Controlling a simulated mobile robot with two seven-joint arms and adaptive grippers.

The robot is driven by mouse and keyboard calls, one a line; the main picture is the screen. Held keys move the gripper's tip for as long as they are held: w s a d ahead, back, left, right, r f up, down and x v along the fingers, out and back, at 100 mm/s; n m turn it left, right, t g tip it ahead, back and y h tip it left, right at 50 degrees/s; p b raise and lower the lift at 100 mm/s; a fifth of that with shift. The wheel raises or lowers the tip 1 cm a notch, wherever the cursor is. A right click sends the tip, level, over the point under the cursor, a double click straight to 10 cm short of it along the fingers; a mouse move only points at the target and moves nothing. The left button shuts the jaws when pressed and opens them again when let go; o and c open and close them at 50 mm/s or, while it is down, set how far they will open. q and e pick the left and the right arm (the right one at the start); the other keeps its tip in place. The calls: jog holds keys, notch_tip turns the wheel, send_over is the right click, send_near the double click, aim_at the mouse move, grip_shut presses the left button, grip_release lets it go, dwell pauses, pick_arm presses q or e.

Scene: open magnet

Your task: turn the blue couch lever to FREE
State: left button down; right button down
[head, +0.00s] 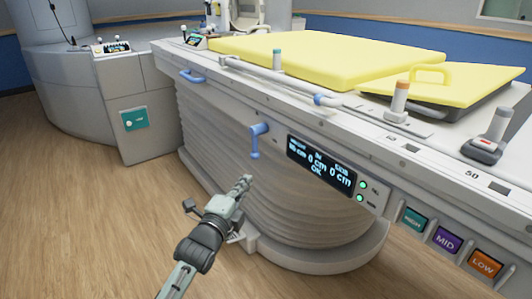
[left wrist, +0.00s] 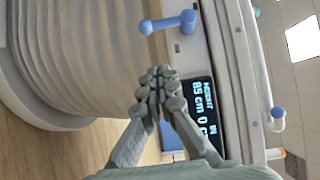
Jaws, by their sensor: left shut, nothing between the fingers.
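The blue couch lever (head: 255,142) is mounted on the side of the couch, left of the display. Its arm hangs down from the pivot. In the left wrist view the lever (left wrist: 170,23) shows near the top, beyond my fingertips. Any FREE marking is too small to read. My left gripper (head: 244,183) is shut and empty, a little below the lever and apart from it. The closed fingers also show in the left wrist view (left wrist: 158,76). My right gripper is not in view.
A lit display (head: 320,166) sits right of the lever, with HIGH, MID (head: 446,240) and LOW buttons lower right. A blue handle (head: 192,76) is further left on the couch edge. Yellow pads (head: 330,58) lie on top. The pleated couch base (head: 215,130) stands behind my gripper; open floor is left.

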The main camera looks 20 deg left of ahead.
aim_at(254, 155)
pick_arm(q)
jog(key=shift+w+d+r, duration=0.15)
jog(key=shift+r, duration=0.15)
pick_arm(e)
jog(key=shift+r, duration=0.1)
